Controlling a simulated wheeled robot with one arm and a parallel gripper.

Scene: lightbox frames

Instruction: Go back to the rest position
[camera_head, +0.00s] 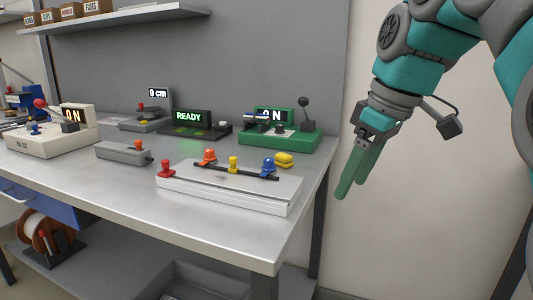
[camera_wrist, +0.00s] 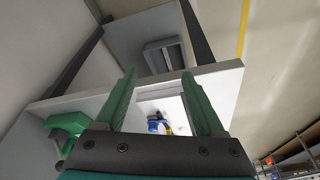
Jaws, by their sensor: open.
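My gripper (camera_head: 352,178) hangs at the right of the head view, off the right end of the workbench (camera_head: 118,182), with its green fingers pointing down. In the wrist view the two green fingers (camera_wrist: 156,100) stand apart with nothing held between them. Past them the wrist view shows the bench edge and, beyond it, the lower shelf. No rest position is marked in either view.
The wall side around my gripper looks clear.

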